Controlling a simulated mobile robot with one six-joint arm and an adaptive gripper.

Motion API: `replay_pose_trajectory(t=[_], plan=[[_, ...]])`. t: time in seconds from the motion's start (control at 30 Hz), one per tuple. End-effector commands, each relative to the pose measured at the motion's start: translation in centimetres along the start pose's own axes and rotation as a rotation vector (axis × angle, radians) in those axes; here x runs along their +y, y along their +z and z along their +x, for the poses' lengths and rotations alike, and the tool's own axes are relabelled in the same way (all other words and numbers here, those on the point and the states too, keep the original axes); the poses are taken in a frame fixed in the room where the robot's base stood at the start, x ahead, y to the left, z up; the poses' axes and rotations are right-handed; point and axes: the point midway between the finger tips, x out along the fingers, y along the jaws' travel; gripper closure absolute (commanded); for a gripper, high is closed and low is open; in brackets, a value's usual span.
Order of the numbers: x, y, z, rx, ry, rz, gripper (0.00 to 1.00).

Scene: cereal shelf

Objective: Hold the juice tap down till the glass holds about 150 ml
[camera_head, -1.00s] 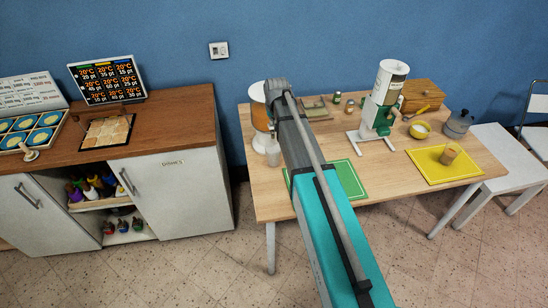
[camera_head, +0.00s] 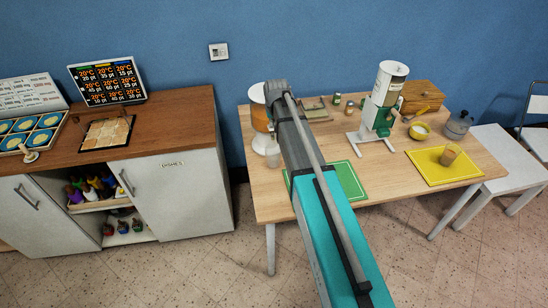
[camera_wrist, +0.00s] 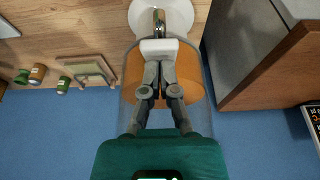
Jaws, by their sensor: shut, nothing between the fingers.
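The juice dispenser (camera_head: 258,117) stands at the table's back left, with orange juice in its clear tank. In the wrist view the tank (camera_wrist: 190,75) is seen close up, with a white tap block (camera_wrist: 158,46) and a shiny, brownish spout (camera_wrist: 159,20) in front. My gripper (camera_wrist: 159,64) is shut, its fingertips at the white block, apparently touching it; whether it is pressed down is unclear. A small clear glass (camera_head: 272,152) stands at the dispenser's front; its fill level is too small to read. My arm hides the gripper in the head view.
A green mat (camera_head: 346,180) lies under my arm. A yellow mat (camera_head: 430,168) with a tumbler (camera_head: 450,154) lies right. A wooden-topped cabinet (camera_head: 170,130) is left.

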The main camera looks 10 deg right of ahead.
Motion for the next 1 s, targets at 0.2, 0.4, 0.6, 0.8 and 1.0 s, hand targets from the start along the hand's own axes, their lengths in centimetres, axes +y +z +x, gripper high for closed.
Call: replay_pose_trajectory(t=[0.2, 0.4, 0.6, 0.8, 1.0], plan=[[0.0, 0.0, 0.0, 0.0, 0.0, 0.0, 1.0], [0.0, 0.1, 0.2, 0.0, 0.0, 0.0, 1.0], [0.0, 0.4, 0.6, 0.0, 0.0, 0.0, 1.0], [0.0, 0.8, 1.1, 0.0, 0.0, 0.0, 1.0], [0.0, 1.1, 1.5, 0.0, 0.0, 0.0, 1.0]])
